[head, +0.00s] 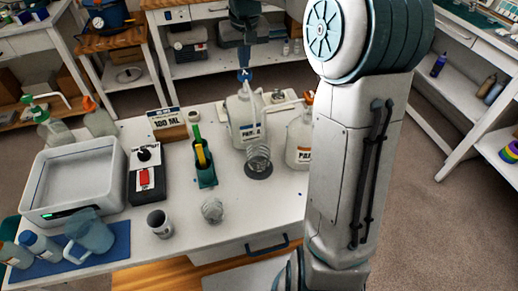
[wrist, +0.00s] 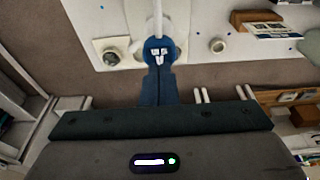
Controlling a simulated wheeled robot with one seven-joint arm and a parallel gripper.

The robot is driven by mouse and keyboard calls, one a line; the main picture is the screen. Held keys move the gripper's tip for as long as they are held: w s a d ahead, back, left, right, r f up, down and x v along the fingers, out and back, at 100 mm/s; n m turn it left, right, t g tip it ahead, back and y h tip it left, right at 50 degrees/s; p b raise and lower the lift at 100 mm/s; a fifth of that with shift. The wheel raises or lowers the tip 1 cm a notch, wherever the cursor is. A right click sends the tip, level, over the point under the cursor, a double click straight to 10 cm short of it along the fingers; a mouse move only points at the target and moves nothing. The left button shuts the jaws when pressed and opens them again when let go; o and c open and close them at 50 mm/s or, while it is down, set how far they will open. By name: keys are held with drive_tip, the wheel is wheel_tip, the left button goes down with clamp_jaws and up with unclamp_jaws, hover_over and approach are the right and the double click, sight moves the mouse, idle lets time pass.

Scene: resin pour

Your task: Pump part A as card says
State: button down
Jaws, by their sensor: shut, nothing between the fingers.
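A white jug (head: 241,133) with a partly readable "PART" label stands at the back of the white table. Its pump top lies under my gripper (head: 243,74), which points straight down with its fingers together and empty. In the wrist view my gripper's blue fingertips (wrist: 158,55) are closed over the pump top, and a white spout (wrist: 157,20) reaches away from them. I cannot tell whether they touch it. A clear ridged cup (head: 258,160) stands on a dark disc in front of the jugs. The card (head: 166,119) reads "100 ML".
A second jug (head: 299,145) with an orange pump top stands close on the right, partly behind my arm. A white tub (head: 75,182), a black box with a red switch (head: 146,180), a green holder (head: 204,170) and a grey cup (head: 160,223) occupy the left and middle.

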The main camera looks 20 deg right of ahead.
sight(245, 73)
drive_tip(key=shift+f, duration=0.1)
drive_tip(key=shift+f+b, duration=0.35)
drive_tip(key=shift+f, duration=0.15)
drive_tip(key=shift+f, duration=0.1)
drive_tip(key=shift+f+b, duration=1.15)
drive_tip(key=shift+f, duration=0.5)
drive_tip(key=shift+r+p, duration=1.65)
drive_tip(key=shift+r, duration=0.25)
drive_tip(key=shift+f, duration=0.1)
